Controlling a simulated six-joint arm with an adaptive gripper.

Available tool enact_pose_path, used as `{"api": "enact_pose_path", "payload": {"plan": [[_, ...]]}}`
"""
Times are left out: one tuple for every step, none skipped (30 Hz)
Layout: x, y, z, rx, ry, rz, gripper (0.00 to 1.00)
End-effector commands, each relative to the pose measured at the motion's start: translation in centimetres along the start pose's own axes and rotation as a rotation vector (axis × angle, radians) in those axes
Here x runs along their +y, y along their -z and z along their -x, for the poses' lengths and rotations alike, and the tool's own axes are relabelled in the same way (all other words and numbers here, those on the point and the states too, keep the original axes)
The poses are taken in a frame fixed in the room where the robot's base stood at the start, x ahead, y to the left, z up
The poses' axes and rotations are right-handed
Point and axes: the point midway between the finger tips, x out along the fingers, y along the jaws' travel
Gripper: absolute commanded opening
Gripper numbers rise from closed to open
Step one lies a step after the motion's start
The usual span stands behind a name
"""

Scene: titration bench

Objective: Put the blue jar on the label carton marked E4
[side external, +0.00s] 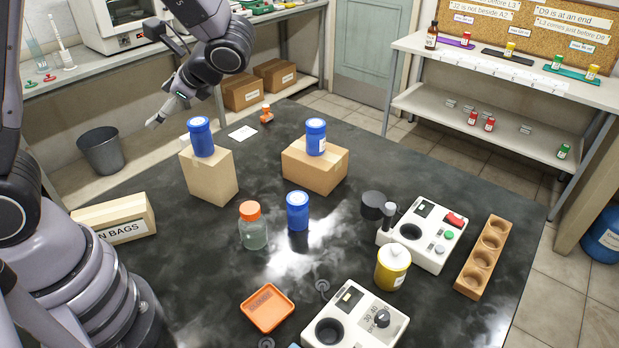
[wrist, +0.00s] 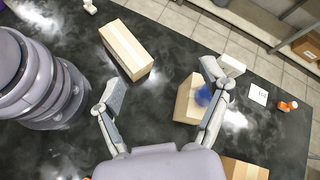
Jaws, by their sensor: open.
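Three blue jars show in the side view. One jar (side external: 201,137) stands on a tall carton (side external: 210,178), another (side external: 316,137) on a wide carton (side external: 313,170), and a third (side external: 297,211) on the dark table. I cannot read E4 on any carton. My gripper (side external: 168,108) is above the table's far left side, apart from the jars. In the wrist view my gripper (wrist: 163,78) is open, with nothing between its fingers. The right finger partly hides a blue jar (wrist: 203,96) on the tall carton (wrist: 184,105).
A carton lettered "N BAGS" (side external: 122,232) lies at the left. An orange-lidded glass jar (side external: 253,230) stands beside the third blue jar. A yellow jar (side external: 392,266), two white instruments, an orange tray (side external: 267,307) and a wooden rack (side external: 483,258) occupy the front and right.

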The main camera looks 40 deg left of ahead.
Motion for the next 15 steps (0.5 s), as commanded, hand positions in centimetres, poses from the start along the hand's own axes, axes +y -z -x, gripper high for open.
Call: {"api": "enact_pose_path", "payload": {"plan": [[0.6,-1.9,0.5,0.092,-0.068,0.096,0.77],[1.1,-2.8,0.7,0.144,-0.108,0.146,0.77],[1.7,-3.8,1.1,0.215,-0.159,0.214,0.77],[2.2,-4.5,1.4,0.269,-0.196,0.265,0.77],[2.7,-5.2,1.8,0.325,-0.231,0.316,0.77],[3.4,-6.1,2.3,0.401,-0.276,0.385,0.77],[3.9,-6.7,2.7,0.458,-0.308,0.435,0.77],[4.3,-7.3,3.1,0.516,-0.339,0.486,0.77],[4.9,-8.0,3.7,0.594,-0.376,0.551,0.77],[5.3,-8.5,4.2,0.651,-0.402,0.599,0.77],[5.7,-8.9,4.6,0.706,-0.425,0.642,0.77],[6.2,-9.5,5.2,0.775,-0.453,0.698,0.77],[6.5,-9.8,5.6,0.824,-0.471,0.736,0.77],[6.8,-10.2,6.0,0.869,-0.487,0.77,0.77],[7.1,-10.6,6.5,0.923,-0.505,0.81,0.77]]}}
